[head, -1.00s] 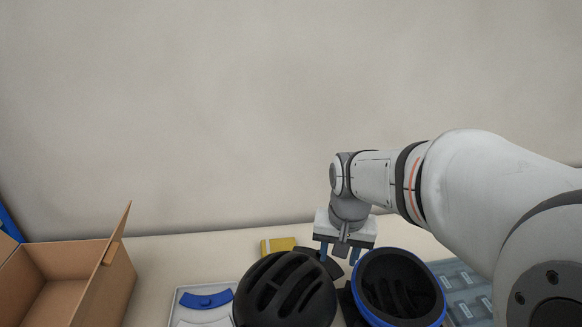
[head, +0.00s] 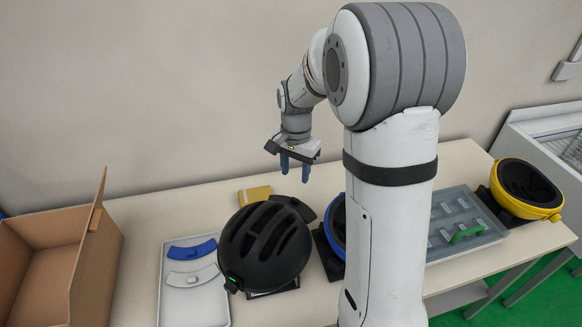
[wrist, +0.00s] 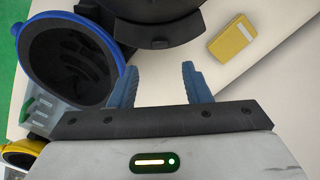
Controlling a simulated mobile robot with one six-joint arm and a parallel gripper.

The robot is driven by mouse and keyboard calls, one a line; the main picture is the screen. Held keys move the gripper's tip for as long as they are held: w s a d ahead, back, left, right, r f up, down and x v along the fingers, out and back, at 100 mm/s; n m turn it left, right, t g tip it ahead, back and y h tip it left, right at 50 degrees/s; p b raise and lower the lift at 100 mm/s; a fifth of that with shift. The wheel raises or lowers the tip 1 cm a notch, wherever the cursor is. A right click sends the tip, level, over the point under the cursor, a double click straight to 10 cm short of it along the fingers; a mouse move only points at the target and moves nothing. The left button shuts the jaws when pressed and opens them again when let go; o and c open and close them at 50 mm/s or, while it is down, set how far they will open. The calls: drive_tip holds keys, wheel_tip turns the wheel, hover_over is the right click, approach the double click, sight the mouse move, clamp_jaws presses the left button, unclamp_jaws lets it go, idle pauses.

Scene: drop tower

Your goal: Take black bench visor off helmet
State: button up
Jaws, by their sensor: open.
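The black helmet (head: 265,246), with long vent slots, sits on a dark stand on the bench. A dark curved visor (head: 300,209) shows at its far right edge.
A blue helmet (head: 331,226) stands right of the black one, partly hidden by my arm. A yellow block (head: 254,195) lies behind. A tray (head: 178,318) with blue and white visors and an open carton (head: 85,300) are left. A grey case (head: 490,234) and yellow helmet (head: 552,211) are right.

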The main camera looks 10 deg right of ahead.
sight(295, 199)
wheel_tip(295, 199, down, 10)
drive_tip(key=b, duration=0.6)
drive_tip(key=shift+r, duration=0.15)
drive_tip(key=c, duration=0.7)
drive_tip(key=shift+o, duration=0.2)
drive_tip(key=shift+r, duration=0.15)
wheel_tip(295, 199, up, 14)
drive_tip(key=p, duration=0.9)
